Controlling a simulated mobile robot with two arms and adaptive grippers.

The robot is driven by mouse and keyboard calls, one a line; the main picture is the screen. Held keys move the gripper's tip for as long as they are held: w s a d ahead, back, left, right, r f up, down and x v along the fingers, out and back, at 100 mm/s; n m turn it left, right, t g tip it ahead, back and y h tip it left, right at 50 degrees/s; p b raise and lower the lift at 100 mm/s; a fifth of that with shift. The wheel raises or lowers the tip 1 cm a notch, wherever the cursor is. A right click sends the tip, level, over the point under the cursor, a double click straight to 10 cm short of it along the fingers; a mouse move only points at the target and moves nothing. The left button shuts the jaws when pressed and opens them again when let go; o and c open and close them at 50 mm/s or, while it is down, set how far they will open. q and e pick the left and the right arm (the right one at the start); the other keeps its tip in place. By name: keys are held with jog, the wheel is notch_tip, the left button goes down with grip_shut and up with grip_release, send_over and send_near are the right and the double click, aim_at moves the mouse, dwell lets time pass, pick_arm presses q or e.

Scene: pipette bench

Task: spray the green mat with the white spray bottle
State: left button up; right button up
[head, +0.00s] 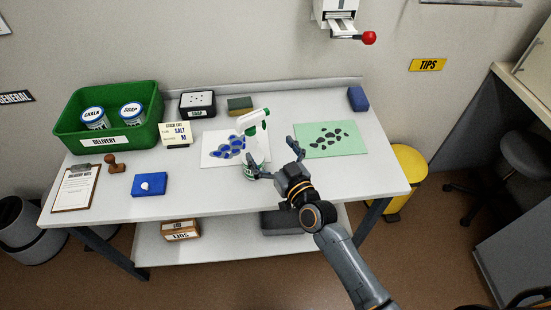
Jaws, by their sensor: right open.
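The white spray bottle (252,123) with a green trigger head stands upright on the bench, at the right edge of a white sheet with blue spots. My right gripper (270,157) is open, its fingers spread just in front and to the right of the bottle, partly hiding its lower body. I cannot tell whether a finger touches it. The green mat (348,147) lies flat to the right of the bottle, with a cluster of dark spots on it. My left gripper is not in view.
The white sheet (208,157) lies left of the bottle. A green bin (68,131) with two cans, a stock card (175,133), a black box (197,103), a sponge (240,104), a blue block (358,99), a stamp (115,163), a clipboard (77,187) and a blue pad (150,185) also occupy the bench.

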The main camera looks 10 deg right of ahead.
jog(key=b, duration=0.2)
send_over(259, 151)
dwell(0.3)
jog(key=c, duration=1.8)
jog(key=o, duration=1.8)
jog(key=c, duration=1.8)
